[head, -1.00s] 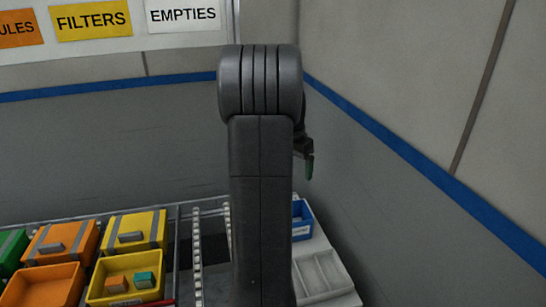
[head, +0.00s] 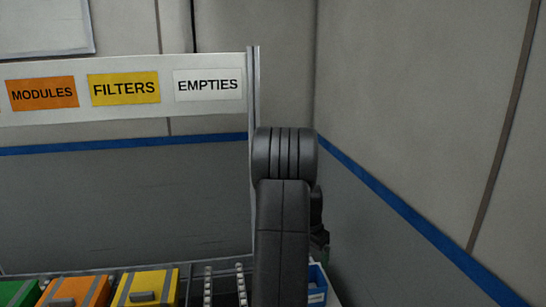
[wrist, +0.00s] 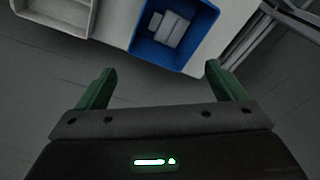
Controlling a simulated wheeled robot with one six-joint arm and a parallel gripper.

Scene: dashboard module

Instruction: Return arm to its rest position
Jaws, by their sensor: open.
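My gripper (wrist: 157,88) is open and empty in the wrist view, its two green fingers spread wide. Beyond the fingers is grey floor, with a blue bin at the top of the picture. In the head view my arm stands upright, right of centre. My gripper (head: 323,243) shows only in part there, at the right side of the arm, with the rest hidden behind it.
The blue bin (wrist: 196,55) holds pale grey pieces and sits on a white surface beside a white divided tray (wrist: 60,12). In the head view, orange (head: 75,292) and yellow boxes (head: 146,288) stand at lower left. Walls close the back and right.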

